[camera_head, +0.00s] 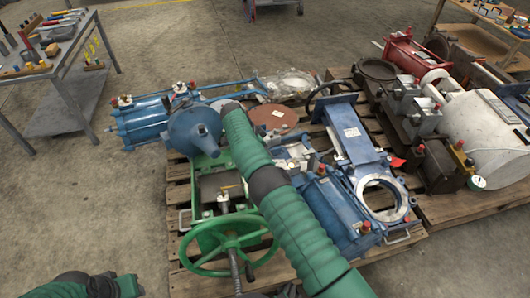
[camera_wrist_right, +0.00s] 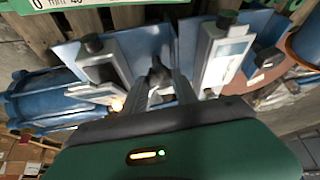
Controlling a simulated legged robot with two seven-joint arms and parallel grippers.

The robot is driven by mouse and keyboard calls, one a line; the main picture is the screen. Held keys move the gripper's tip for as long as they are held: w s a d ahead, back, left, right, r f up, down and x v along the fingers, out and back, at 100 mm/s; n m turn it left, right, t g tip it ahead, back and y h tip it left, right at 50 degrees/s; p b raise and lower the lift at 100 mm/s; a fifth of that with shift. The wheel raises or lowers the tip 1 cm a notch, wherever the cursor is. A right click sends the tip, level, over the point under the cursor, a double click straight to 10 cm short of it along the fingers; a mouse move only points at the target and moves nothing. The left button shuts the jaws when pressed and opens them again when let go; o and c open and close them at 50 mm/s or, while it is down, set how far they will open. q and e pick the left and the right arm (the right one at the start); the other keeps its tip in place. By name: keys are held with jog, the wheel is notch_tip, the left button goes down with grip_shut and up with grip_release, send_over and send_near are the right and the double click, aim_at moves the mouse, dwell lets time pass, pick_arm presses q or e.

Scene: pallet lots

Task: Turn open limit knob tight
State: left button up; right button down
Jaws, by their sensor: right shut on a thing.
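In the right wrist view, my right gripper (camera_wrist_right: 162,92) has its two dark fingers shut on a small dark knob (camera_wrist_right: 159,73), which seems to be the open limit knob. The fingers hide much of it, and I cannot tell how tight it is. Grey housings with black caps stand to the left (camera_wrist_right: 93,44) and right (camera_wrist_right: 227,19) of the fingers, in front of blue metal plates. In the head view my right arm's green sleeve reaches across the pallet and hides that gripper and the knob. My left gripper is out of view.
A green handwheel valve (camera_head: 221,244), a blue actuator (camera_head: 142,122) and a blue gate valve (camera_head: 352,140) crowd the wooden pallet (camera_head: 410,240). A white cylinder (camera_head: 482,130) lies on the right pallet. A tool table (camera_head: 60,62) stands at the left. Concrete floor (camera_head: 75,200) is clear at left.

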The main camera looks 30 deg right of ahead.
jog(key=shift+w+a+r, duration=0.1)
jog(key=shift+w, duration=0.1)
jog(key=c, duration=1)
grip_release()
jog(key=shift+s, duration=0.1)
